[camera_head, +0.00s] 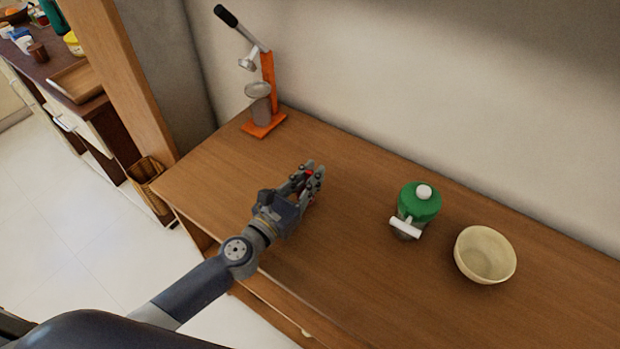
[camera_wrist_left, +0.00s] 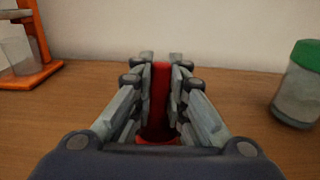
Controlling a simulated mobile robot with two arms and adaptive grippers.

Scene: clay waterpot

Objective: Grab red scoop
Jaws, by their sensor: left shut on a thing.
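The red scoop (camera_wrist_left: 159,100) shows in the left wrist view as a red upright piece between my fingers. In the head view only a small bit of the red scoop (camera_head: 309,173) shows between the fingertips; the rest is hidden by the gripper. My left gripper (camera_head: 313,176) is shut on the scoop, low over the wooden table (camera_head: 350,160). In the left wrist view both fingers of my left gripper (camera_wrist_left: 160,78) press on its sides. I cannot tell whether the scoop touches the table. My right gripper is not in view.
An orange juice press (camera_head: 268,85) stands at the back left. A green-lidded jar (camera_head: 419,203) and a cream bowl (camera_head: 485,254) stand to the right. A wall runs behind the table. The table between the press and the jar is clear around my gripper.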

